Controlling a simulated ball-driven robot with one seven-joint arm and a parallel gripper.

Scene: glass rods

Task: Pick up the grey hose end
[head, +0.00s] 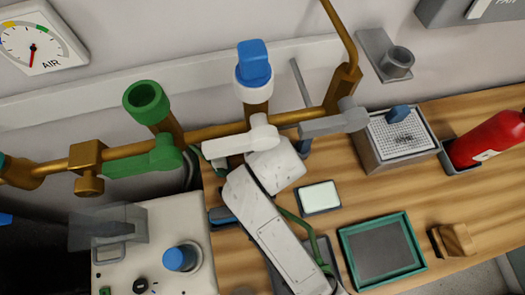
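I cannot pick out the grey hose end with certainty. A thin grey rod or tube (300,82) slants down behind the brass pipe, and a small blue-grey piece (305,148) shows below the pipe; I cannot tell whether they join. My white arm reaches up from the bottom middle to just under the pipe and hides what lies behind it. My gripper's fingers do not show.
The brass pipe (210,132) crosses at mid-height with green (140,162), white (240,141) and grey (335,122) levers. A white-topped unit (180,220) is at left.

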